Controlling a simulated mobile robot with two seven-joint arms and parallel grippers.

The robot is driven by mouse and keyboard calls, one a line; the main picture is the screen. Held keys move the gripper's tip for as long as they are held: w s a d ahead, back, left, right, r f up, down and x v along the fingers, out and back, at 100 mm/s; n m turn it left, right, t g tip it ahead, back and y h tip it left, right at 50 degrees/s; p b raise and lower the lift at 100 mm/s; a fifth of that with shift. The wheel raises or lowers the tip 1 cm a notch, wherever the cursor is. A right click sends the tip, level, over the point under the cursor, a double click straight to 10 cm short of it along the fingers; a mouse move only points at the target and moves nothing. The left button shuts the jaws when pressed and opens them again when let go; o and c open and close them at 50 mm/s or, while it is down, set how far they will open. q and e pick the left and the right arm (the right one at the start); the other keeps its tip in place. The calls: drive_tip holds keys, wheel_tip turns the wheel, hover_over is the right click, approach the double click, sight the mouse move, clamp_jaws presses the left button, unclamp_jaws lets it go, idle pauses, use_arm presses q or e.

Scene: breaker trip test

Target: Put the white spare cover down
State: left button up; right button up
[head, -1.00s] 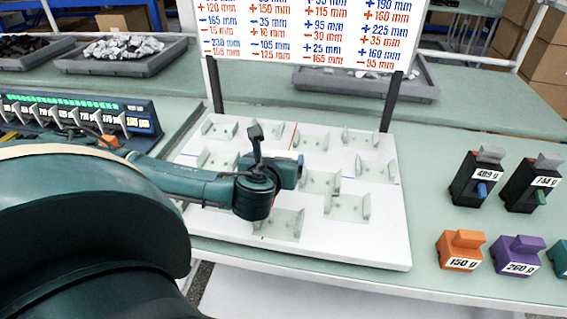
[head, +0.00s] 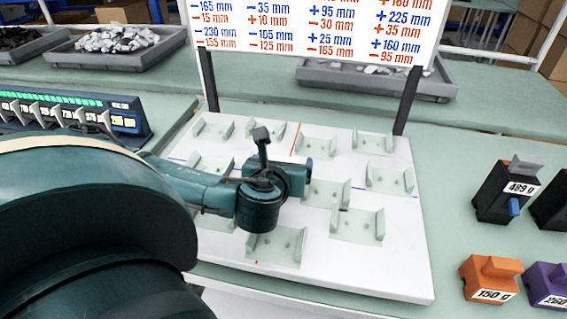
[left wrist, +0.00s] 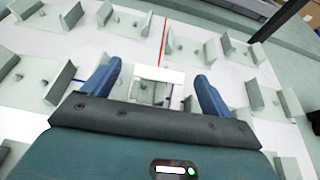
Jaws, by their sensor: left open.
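My left gripper (left wrist: 158,90) is open, its two blue fingers spread wide above the white board (left wrist: 110,60). A small white piece (left wrist: 160,74), which looks like the white spare cover, shows between the fingers in the left wrist view. Gaps show between it and both fingers. A pale bracket-like part (left wrist: 150,94) shows just below it in that view; I cannot tell whether the two touch. In the head view my left gripper (head: 303,168) is over the middle of the board (head: 400,270), and my wrist hides the cover. My right gripper is not in view.
Several pale green brackets (head: 357,225) stand on the board around my gripper. A sign with printed distances (head: 320,30) rises behind on dark posts (head: 407,100). Labelled weights, orange (head: 490,278) and black (head: 505,190), stand at right. A device with switches (head: 75,108) is at left.

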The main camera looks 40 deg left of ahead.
use_arm(q)
drive_tip(key=shift+c, duration=0.5)
drive_tip(key=c, duration=1.1)
